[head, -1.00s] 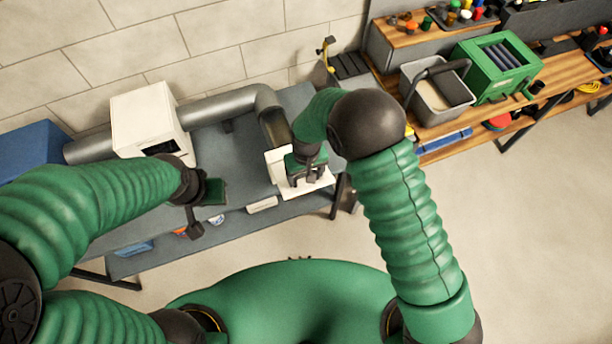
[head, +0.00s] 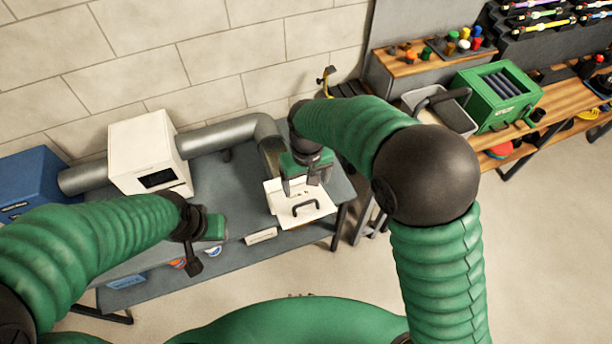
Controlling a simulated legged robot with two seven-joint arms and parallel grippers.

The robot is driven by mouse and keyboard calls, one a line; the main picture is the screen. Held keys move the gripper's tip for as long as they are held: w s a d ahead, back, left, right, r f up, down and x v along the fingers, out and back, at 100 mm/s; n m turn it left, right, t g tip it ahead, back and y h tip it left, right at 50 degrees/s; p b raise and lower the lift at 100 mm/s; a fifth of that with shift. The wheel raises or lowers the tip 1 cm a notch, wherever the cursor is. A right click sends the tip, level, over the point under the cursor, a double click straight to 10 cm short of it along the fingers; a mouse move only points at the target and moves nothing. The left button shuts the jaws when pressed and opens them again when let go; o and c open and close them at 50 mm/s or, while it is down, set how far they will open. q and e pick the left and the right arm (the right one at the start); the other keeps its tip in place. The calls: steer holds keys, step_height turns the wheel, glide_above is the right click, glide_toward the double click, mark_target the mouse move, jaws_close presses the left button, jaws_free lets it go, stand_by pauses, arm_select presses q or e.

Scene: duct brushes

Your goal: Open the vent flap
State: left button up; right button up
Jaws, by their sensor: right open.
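The vent flap is a white panel (head: 285,210) with a black bar handle (head: 306,207), at the bench end of the grey duct (head: 232,131). The handle shows clear of the fingers. I cannot tell the flap's exact angle. My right gripper (head: 303,187) is open and empty, pointing down over the back part of the white panel, behind the handle. Whether its fingertips touch the panel is unclear. My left gripper (head: 204,250) hangs over the front of the bench, left of the flap and apart from it; its jaws are not clear.
A white box (head: 140,145) with a dark window sits on the duct at left. A blue box (head: 35,185) stands beyond it. A small white block (head: 261,236) lies at the grey bench's (head: 240,200) front edge. A wooden workbench with a green crate (head: 497,92) and grey bin is at right.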

step_height(320, 180, up, 5)
steer(key=shift+f, duration=0.1)
steer(key=shift+w, duration=0.1)
steer(key=s+d+f+m+t+b, duration=0.2)
steer(key=s+d+f+m+b, duration=0.1)
steer(key=s+d+f+b, duration=0.7)
steer(key=s+d+f, duration=0.3)
steer(key=d+f, duration=0.2)
steer(key=d, duration=0.2)
steer(key=shift+s+m+b, duration=0.15)
steer(key=shift+m+b, duration=0.15)
steer(key=shift+b, duration=0.05)
